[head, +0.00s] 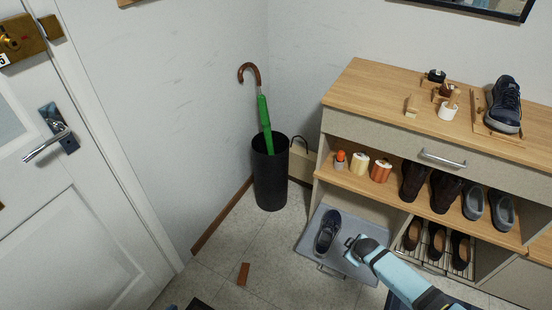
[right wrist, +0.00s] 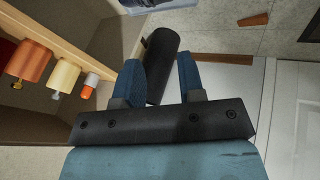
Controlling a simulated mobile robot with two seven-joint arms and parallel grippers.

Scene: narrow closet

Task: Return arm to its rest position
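My right arm comes in from the bottom right in the head view. Its light blue gripper (head: 352,243) is over the right part of a grey pull-out tray (head: 310,240), to the right of a dark shoe (head: 328,231) on that tray. In the right wrist view the two blue fingers of the right gripper (right wrist: 160,75) stand apart with nothing held between them. The black umbrella bin (right wrist: 166,55) shows behind the gap. My left gripper is not seen in either view.
The wooden-topped shoe cabinet (head: 362,90) stands right, with shoes and small jars on its shelf. The black bin (head: 270,180) holds a green umbrella (head: 264,115). A brown wedge (head: 243,273) lies on the floor. A white door (head: 70,190) is at left; floor between is mostly clear.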

